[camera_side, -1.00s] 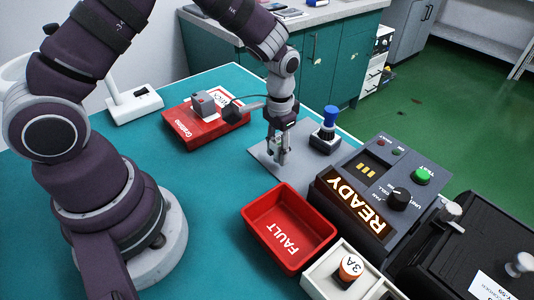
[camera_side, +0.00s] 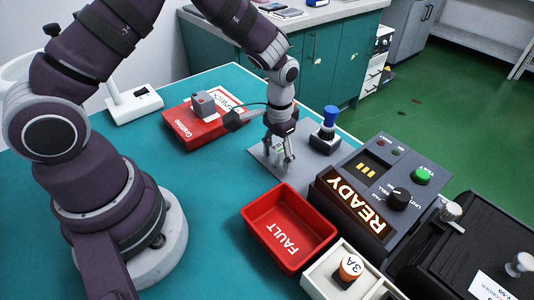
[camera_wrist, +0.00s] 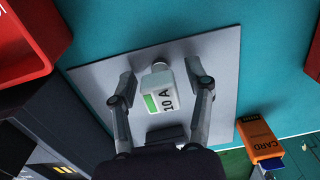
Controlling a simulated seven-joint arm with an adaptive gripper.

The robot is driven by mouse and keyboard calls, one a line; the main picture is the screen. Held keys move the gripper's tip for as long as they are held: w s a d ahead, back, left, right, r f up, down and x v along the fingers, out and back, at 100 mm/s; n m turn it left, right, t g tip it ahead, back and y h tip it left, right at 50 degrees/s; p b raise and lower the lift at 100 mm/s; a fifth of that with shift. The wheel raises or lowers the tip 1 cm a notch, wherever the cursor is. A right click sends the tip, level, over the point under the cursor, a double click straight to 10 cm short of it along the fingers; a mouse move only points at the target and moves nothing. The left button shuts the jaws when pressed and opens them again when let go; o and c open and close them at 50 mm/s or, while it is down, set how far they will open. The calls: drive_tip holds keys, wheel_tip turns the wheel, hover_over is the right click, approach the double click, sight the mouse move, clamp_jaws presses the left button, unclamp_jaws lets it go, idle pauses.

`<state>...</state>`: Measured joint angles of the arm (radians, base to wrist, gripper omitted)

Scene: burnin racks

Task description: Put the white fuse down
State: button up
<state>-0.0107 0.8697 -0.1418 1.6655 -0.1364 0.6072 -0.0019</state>
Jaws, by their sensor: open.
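The white fuse (camera_wrist: 166,94), with a green stripe and the label 10 A, shows in the wrist view over the grey plate (camera_wrist: 88,80). It appears to rest on the plate. My gripper (camera_wrist: 162,86) is open, with one finger on each side of the fuse and a visible gap at both sides. In the side view my gripper (camera_side: 277,163) is low over the grey plate (camera_side: 262,156), its fingers spread. The fuse cannot be made out clearly there.
The red FAULT bin (camera_side: 255,237) stands in front of the plate. The READY tester (camera_side: 372,165) is to its right. A blue-topped plunger (camera_side: 330,118) stands behind right. A red box (camera_side: 190,133) lies behind left. A white tray (camera_side: 318,285) holds a 3A fuse (camera_side: 350,268).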

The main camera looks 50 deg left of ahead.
sight(278, 148)
wheel_tip(278, 148, up, 12)
drive_tip(key=shift+f, duration=0.15)
drive_tip(key=s+a+r+t, duration=0.2)
drive_tip(key=s+r+t, duration=0.3)
drive_tip(key=s+r, duration=0.3)
drive_tip(key=shift+s+r+t, duration=0.2)
drive_tip(key=shift+s+t, duration=0.1)
drive_tip(key=shift+s, duration=1.75)
